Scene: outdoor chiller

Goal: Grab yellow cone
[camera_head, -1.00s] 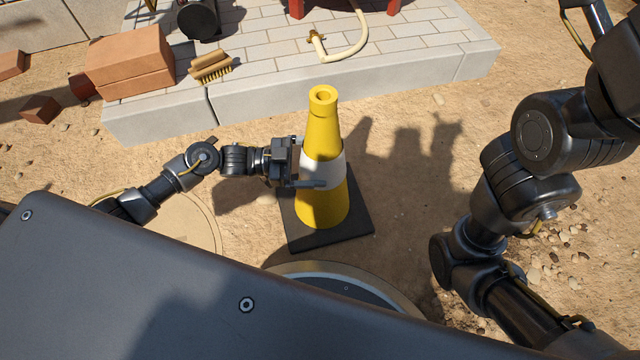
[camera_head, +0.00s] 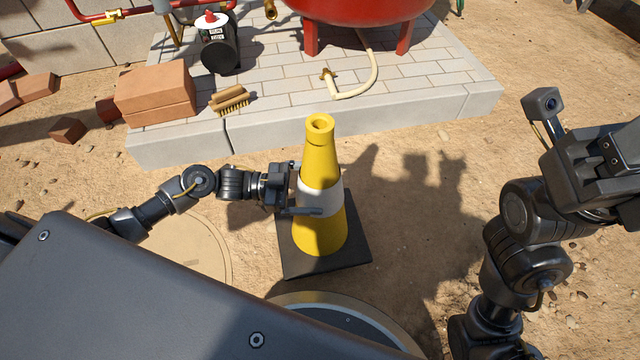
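The yellow cone (camera_head: 320,235) stands upright on its black square base on the sandy ground, with a white band around its middle. My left gripper (camera_head: 304,188) reaches it from the left at the height of the band. Its near finger lies across the front of the cone, and its far finger goes behind it. I cannot tell whether both fingers press on the cone. My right arm is raised at the right, away from the cone; its wrist part (camera_head: 600,170) runs to the picture edge and its fingertips are hidden.
A paved block platform (camera_head: 400,125) lies behind the cone. It carries a red tank (camera_head: 355,8), a hose (camera_head: 355,85), a brush (camera_head: 230,100), a dark motor (camera_head: 218,50) and bricks (camera_head: 155,90). A round cover (camera_head: 190,255) lies at the left. Sand right of the cone is clear.

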